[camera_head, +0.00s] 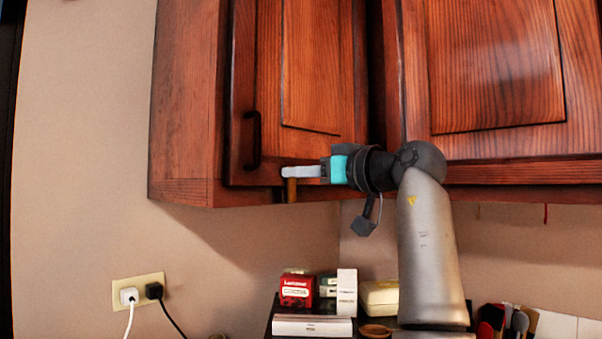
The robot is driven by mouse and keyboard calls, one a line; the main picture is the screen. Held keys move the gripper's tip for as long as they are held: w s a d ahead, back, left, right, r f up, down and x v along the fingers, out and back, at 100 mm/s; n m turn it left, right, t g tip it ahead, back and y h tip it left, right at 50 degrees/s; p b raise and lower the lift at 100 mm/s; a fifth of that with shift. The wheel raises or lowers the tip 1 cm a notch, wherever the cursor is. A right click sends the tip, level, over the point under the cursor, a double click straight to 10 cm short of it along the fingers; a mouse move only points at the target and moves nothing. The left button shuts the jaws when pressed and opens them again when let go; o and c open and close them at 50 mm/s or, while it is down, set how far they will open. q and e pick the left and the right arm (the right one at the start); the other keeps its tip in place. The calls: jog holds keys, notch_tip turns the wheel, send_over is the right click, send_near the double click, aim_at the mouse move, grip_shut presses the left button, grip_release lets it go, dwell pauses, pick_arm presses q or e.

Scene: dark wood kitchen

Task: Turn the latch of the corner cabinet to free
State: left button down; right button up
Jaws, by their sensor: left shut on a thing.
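The corner cabinet (265,60) hangs on the wall, with a reddish wood door and a dark vertical handle (252,140). The door looks shut. The latch (291,190) is a small brass-brown upright piece at the door's bottom edge. My left gripper (286,172) reaches it from the right, its pale fingers lying level across the latch's top. The fingers are shut on the latch and hide its upper part. My right gripper is out of view.
Another wood cabinet door (495,65) is at the right, behind my arm. Below are a red box (297,289), a white box (312,326) and a cream case (379,298). A wall outlet (138,291) holds two plugs at lower left. Bare wall lies left of the cabinet.

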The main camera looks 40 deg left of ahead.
aim_at(277, 179)
pick_arm(q)
jog(key=shift+s, duration=0.1)
dwell(0.5)
jog(key=s+n, duration=0.1)
jog(key=n, duration=0.1)
jog(key=n+b, duration=0.1)
jog(key=n, duration=0.2)
jog(key=s+f+n, duration=0.1)
jog(key=n, duration=0.2)
jog(key=shift+s+a+f, duration=0.1)
jog(key=shift+s+a, duration=0.05)
jog(key=shift+s, duration=0.15)
jog(key=n, duration=0.2)
jog(key=f+n+b, duration=0.1)
jog(key=n, duration=0.1)
jog(key=s+n+b, duration=0.1)
jog(key=shift+f+n, duration=0.35)
jog(key=shift+n, duration=0.05)
jog(key=shift+s+f+n+b, duration=0.1)
jog(key=shift+f+n+b, duration=0.2)
jog(key=shift+n, duration=0.4)
jog(key=shift+s+f+n+b, duration=0.15)
jog(key=shift+n+b, duration=0.2)
jog(key=shift+n, duration=0.35)
jog(key=shift+w+f+n+b, duration=0.1)
jog(key=shift+f+n+b, duration=0.2)
jog(key=shift+n, duration=0.4)
jog(key=c, duration=0.8)
grip_release()
